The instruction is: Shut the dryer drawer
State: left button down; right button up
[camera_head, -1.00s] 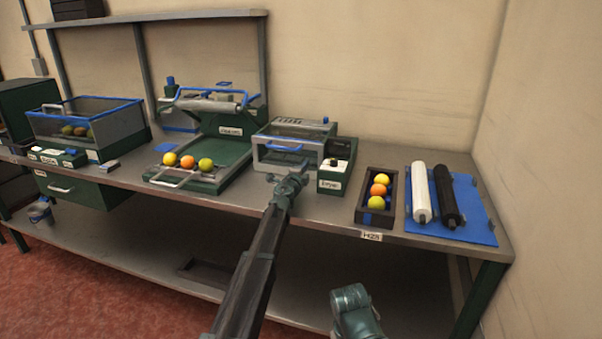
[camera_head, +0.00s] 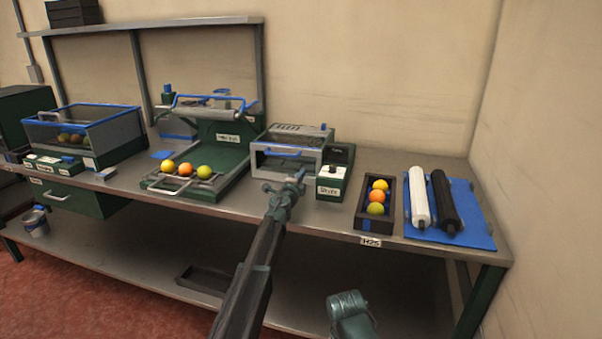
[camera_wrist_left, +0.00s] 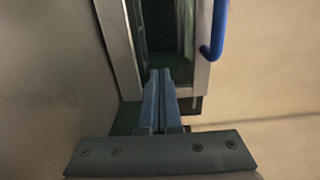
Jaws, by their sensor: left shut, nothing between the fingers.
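The dryer (camera_head: 312,133) is a grey and green box at the middle right of the bench, with a labelled control box (camera_head: 329,187) at its right. Its drawer (camera_head: 268,168) has a grey frame with a blue handle (camera_head: 282,151) at the front. I cannot tell exactly how far the drawer stands out. My left gripper (camera_head: 299,178) is shut and empty, low in front of the drawer's right part. In the left wrist view its fingertips (camera_wrist_left: 160,73) overlap the grey frame's edge, with the blue handle (camera_wrist_left: 218,30) off to the right. Contact is unclear.
A press with a tray of three fruits (camera_head: 186,169) stands left of the dryer. A dark crate of fruit (camera_head: 361,216) and a blue mat (camera_head: 480,232) with two rollers lie to the right. A glass-sided bin (camera_head: 112,133) stands far left. The bench front edge runs below.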

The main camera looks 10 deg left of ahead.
pick_arm(q)
jog(key=s, duration=0.3)
jog(key=s+a, duration=0.1)
jog(key=s, duration=0.3)
jog(key=s+a, duration=0.1)
jog(key=s, duration=0.3)
jog(key=shift+s, duration=0.1)
jog(key=shift+s+a+r+n+p, duration=0.15)
jog(key=shift+r+n+p, duration=0.15)
jog(key=shift+r+p, duration=0.1)
jog(key=s+a+r+n+g+y+p, duration=0.25)
jog(key=s+n+g+y+p, duration=0.25)
jog(key=s+n+y+p, duration=0.6)
jog(key=s+d+f+n+g+h+p, duration=0.1)
jog(key=s+d+g+h+p, duration=0.1)
jog(key=s, duration=0.9)
jog(key=s+d+f+n+g+h+p, duration=0.2)
jog(key=s+d+g+p, duration=0.2)
jog(key=s, duration=0.6)
jog(key=s+d+f+n+g+h+p, duration=0.1)
jog(key=s+d+g+h+p, duration=0.1)
jog(key=s+g, duration=0.5)
jog(key=s+d, duration=0.1)
jog(key=s, duration=0.3)
jog(key=shift+s+d+f+n+h+p, duration=0.2)
jog(key=shift+s+f+n+h+p, duration=0.1)
jog(key=shift+p, duration=0.1)
